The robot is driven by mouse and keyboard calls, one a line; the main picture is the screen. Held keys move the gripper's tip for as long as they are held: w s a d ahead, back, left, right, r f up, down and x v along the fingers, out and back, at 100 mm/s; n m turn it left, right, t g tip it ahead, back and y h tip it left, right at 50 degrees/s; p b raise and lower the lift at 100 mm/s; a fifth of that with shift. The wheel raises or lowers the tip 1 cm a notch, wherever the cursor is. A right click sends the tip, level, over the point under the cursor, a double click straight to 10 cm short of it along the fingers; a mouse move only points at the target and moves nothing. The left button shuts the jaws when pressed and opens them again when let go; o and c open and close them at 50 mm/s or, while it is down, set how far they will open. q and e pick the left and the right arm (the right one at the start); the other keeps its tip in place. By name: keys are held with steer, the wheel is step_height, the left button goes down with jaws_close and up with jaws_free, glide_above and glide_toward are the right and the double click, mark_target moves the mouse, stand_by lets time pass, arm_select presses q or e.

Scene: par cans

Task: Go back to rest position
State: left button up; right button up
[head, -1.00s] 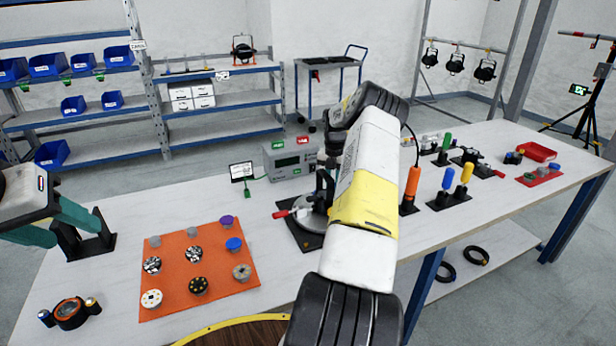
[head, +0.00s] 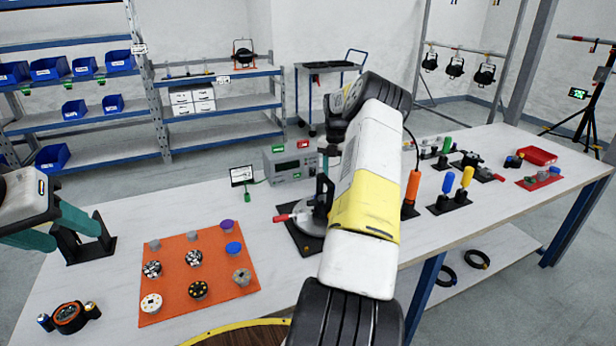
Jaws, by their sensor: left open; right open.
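My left gripper (head: 55,226) is at the left edge, its teal fingers apart and empty. It is just beside and above a black stand (head: 92,250) on the table; I cannot tell whether they touch. My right arm (head: 365,205) rises from the bottom through the middle of the view and bends at the top. Its gripper is hidden behind the arm.
The white table (head: 110,290) holds an orange mat (head: 215,262) with several small discs, a grey meter box (head: 290,165), a clamp fixture (head: 310,215) and upright screwdrivers (head: 447,184). A red tray (head: 537,155) is far right. A round wooden top (head: 245,335) is at the bottom.

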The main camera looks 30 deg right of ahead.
steer(key=shift+r, duration=0.75)
steer(key=s+a+r+m+t, duration=0.1)
steer(key=s+a+r+m, duration=0.25)
steer(key=a+r, duration=0.45)
steer(key=s+a+r+m+t, duration=0.1)
steer(key=s+a+r+m, duration=0.1)
steer(key=a+r+m, duration=0.35)
steer(key=s+a+r+m+t, duration=0.1)
steer(key=s+a+r+m, duration=0.15)
steer(key=a+r, duration=0.7)
steer(key=s+a+m+t+y, duration=0.1)
steer(key=s+a+m, duration=0.5)
steer(key=s, duration=0.6)
steer(key=s+a+m+t+y, duration=0.1)
steer(key=s+a+m+t, duration=0.1)
steer(key=s+a+m, duration=0.5)
steer(key=s+m, duration=0.1)
steer(key=s, duration=0.5)
steer(key=shift+a+r, duration=0.2)
steer(key=shift+r, duration=0.1)
steer(key=shift+s+d, duration=0.1)
